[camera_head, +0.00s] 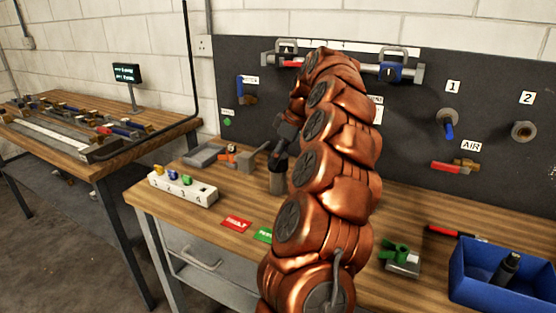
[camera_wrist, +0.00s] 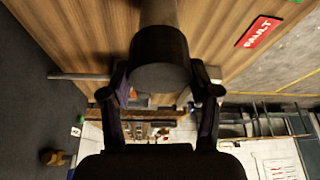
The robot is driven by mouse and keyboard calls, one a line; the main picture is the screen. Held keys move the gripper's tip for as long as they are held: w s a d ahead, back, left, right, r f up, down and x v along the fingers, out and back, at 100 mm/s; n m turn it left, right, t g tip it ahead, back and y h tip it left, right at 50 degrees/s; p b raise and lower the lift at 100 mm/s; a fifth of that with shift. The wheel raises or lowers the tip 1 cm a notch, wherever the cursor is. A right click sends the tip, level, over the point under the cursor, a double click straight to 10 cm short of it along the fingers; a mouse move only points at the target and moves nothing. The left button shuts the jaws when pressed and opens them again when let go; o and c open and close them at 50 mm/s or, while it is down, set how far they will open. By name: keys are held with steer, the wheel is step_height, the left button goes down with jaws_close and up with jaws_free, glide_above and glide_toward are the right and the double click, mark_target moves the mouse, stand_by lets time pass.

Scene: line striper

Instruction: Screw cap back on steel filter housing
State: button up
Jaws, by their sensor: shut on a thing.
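The filter housing (camera_head: 277,185) is a grey cylinder standing upright on the wooden bench, partly hidden behind my copper arm. Its grey body also shows at the top of the wrist view (camera_wrist: 158,11). The dark cap (camera_wrist: 160,62) is between my gripper's two fingers (camera_wrist: 162,84) and lies in line with the housing. In the head view my gripper (camera_head: 280,150) is above the housing, and the cap is hard to tell from the dark fingers. My gripper is shut on the cap. I cannot tell whether the cap's threads are engaged.
A white numbered block (camera_head: 182,192) and grey fixtures (camera_head: 203,155) stand left of the housing. Red (camera_head: 236,223) and green (camera_head: 263,234) tags lie in front. A green-handled valve (camera_head: 400,256) and a blue bin (camera_head: 478,283) are at right. A dark pegboard (camera_head: 330,110) stands behind.

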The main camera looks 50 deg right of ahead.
steer(key=shift+f+m+h+b, duration=0.35)
steer(key=shift+m+b, duration=0.4)
steer(key=shift+m, duration=0.15)
steer(key=shift+r+m+h+b, duration=0.25)
steer(key=shift+m+b, duration=0.05)
steer(key=shift+m, duration=0.3)
steer(key=shift+f+m+h+b, duration=0.2)
steer(key=shift+m+h+b, duration=0.2)
steer(key=shift+m+b, duration=0.7)
steer(key=o, duration=1.1)
steer(key=shift+r, duration=0.25)
steer(key=shift+c, duration=0.2)
steer(key=o, duration=0.6)
